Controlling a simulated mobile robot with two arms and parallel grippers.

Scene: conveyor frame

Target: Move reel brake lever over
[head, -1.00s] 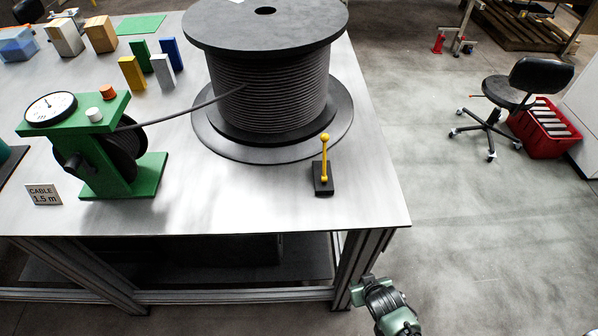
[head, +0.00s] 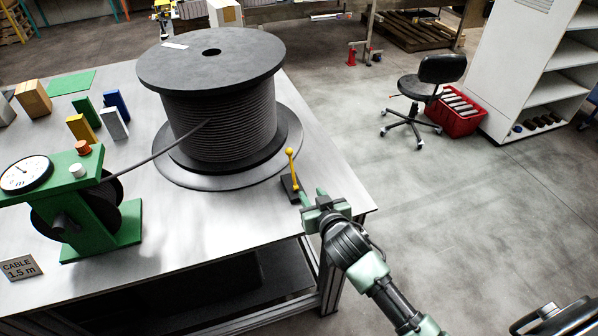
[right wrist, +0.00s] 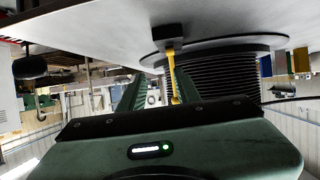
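The reel brake lever is a thin yellow stick with a ball top (head: 290,160) on a small black base (head: 287,190), near the bench's right edge. It stands nearly upright in the head view. My right gripper (head: 312,195) is just right of and in front of the base, with its two green fingers apart. In the right wrist view, which is upside down, the yellow lever (right wrist: 171,68) shows ahead between the green fingers (right wrist: 155,95); I cannot tell whether it touches them. The big dark cable reel (head: 222,115) stands behind the lever. My left gripper is out of view.
A green cable meter (head: 92,225) stands at the left, with cable running to the reel. Small coloured blocks (head: 81,129) stand behind it. A chair (head: 420,97) and red crate (head: 455,115) are on the floor beyond the bench's right edge.

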